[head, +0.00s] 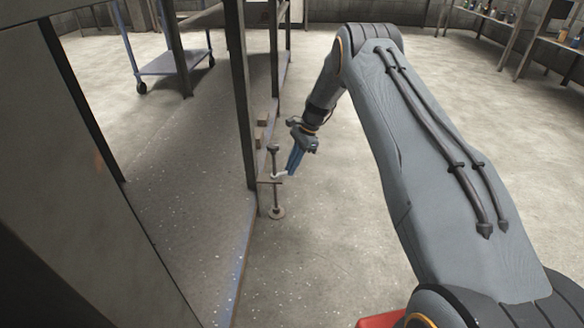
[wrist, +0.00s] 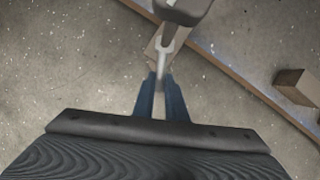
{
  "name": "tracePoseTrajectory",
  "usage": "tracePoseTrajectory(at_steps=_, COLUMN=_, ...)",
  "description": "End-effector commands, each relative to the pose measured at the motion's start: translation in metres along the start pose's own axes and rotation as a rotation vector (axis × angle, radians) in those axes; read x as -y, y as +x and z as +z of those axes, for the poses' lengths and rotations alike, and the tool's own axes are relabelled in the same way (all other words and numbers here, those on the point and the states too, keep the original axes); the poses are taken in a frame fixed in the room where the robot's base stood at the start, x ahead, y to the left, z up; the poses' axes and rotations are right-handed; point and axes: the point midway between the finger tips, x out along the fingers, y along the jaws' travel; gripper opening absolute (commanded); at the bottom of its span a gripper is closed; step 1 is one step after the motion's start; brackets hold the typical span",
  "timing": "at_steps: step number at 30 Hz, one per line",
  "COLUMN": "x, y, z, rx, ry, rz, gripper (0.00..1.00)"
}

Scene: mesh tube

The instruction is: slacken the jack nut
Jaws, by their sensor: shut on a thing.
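The jack (head: 277,197) stands upright on its round base beside the dark metal frame in the head view. In the wrist view its grey top (wrist: 182,8) shows at the upper edge. The jack nut is too small to make out clearly in the head view and is hidden under the top in the wrist view. My gripper (head: 292,172), with blue fingers, is just right of the jack. In the wrist view my gripper (wrist: 161,82) is shut on a pale open-ended spanner (wrist: 169,52). Its forked end points at the jack; whether it sits around the nut I cannot tell.
Metal posts (head: 241,100) and the low edge of the frame stand close to the left of my gripper. Wooden blocks (wrist: 298,86) lie near the strip on the floor. A wheeled cart (head: 175,62) stands at the back left. The floor to the right is open.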

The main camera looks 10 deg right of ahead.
Motion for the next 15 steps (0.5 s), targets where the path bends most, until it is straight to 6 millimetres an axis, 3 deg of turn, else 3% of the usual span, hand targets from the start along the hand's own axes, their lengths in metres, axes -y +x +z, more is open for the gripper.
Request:
tracePoseTrajectory(at_steps=6, x=0.0, y=0.0, z=0.0002, rx=0.0, ry=0.001, rz=0.0, gripper=0.0)
tracePoseTrajectory(at_steps=7, x=0.0, y=0.0, z=0.0002, rx=0.0, ry=0.001, rz=0.0, gripper=0.15)
tracePoseTrajectory(at_steps=10, x=0.0, y=0.0001, z=0.0002, rx=0.0, ry=0.001, rz=0.0, gripper=0.31)
tracePoseTrajectory(at_steps=15, x=0.0, y=0.0001, z=0.0002, rx=0.0, ry=0.001, rz=0.0, gripper=0.31)
